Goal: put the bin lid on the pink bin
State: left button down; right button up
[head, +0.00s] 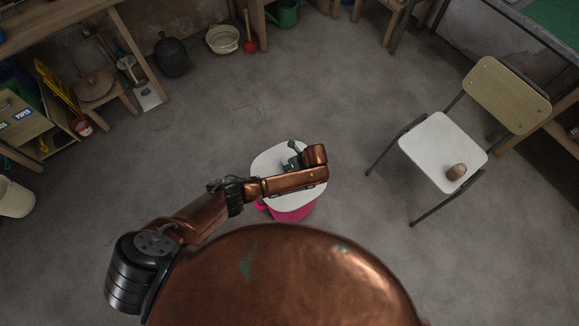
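The white bin lid (268,160) is over the pink bin (292,213), whose pink side and a pink handle at its left show below the lid's near edge. I cannot tell whether the lid rests on the rim or is a little above it. My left arm comes in from the left and crosses over the lid. My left gripper (292,162) is over the lid's middle, partly hidden by my own wrist. Its fingers are too small and covered to show whether they are open or grip the lid's handle. My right gripper is out of view.
A chair (440,150) with a small brown object (456,172) on its seat stands at the right. A wooden stool (97,88) is at the left. A dark jug (172,56) and a cream basin (222,40) stand at the back. The floor around the bin is clear.

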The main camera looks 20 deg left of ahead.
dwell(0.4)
pick_arm(q)
jog(key=c, duration=1.8)
grip_release()
jog(key=shift+o, duration=0.7)
jog(key=shift+f, duration=0.1)
jog(key=shift+o, duration=1)
